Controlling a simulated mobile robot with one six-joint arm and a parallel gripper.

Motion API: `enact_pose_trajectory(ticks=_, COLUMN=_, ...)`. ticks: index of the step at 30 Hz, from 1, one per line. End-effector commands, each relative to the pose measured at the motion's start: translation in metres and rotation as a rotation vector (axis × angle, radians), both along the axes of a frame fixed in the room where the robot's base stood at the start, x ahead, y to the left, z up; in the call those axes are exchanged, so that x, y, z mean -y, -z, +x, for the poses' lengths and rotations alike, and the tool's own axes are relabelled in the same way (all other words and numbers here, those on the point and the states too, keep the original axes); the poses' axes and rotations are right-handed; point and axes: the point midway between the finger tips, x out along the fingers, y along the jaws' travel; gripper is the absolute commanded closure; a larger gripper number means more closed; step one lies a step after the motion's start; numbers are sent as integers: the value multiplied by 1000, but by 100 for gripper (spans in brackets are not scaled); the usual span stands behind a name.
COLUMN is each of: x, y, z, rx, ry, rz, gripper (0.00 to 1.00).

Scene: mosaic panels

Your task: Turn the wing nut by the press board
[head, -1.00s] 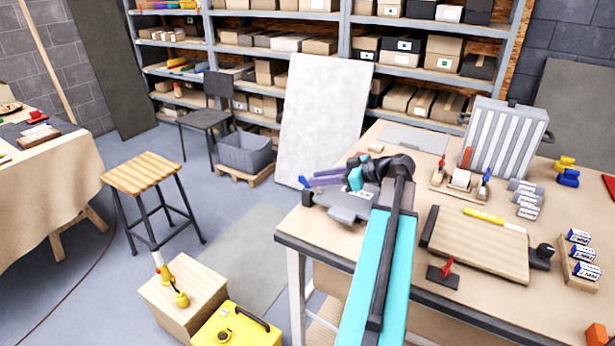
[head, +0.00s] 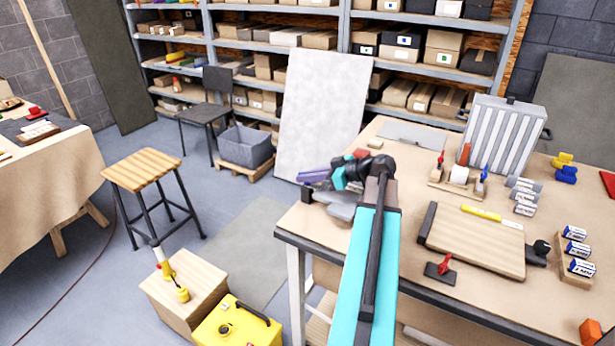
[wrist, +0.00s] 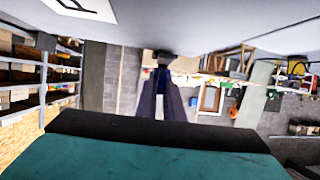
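My gripper (head: 316,177) has two purple fingers and is over the grey device at the table's left corner. In the wrist view the fingers (wrist: 160,98) stand a little apart with a pale gap between them. A small blue piece shows at their far end; I cannot tell whether they touch it. A wooden board with a dark bar at its left end (head: 474,243), likely the press board, lies on the table. A red winged piece on a dark plate (head: 441,269) is in front of it, well away from my gripper. A black knob (head: 541,249) is at its right end.
The grey device (head: 338,206) sits below my gripper. A ribbed grey case (head: 504,137), a holder with red and blue pieces (head: 456,180) and labelled blocks (head: 578,250) stand on the table. A pale panel (head: 320,115) leans behind. A stool (head: 146,170) stands left.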

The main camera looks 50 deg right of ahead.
Motion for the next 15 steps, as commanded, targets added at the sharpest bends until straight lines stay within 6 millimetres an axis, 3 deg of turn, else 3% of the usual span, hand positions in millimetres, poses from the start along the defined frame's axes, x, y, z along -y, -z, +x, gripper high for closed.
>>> enact_pose_trajectory(ticks=15, x=-2, y=3, z=0, rx=0, ry=88, rz=-2, gripper=100)
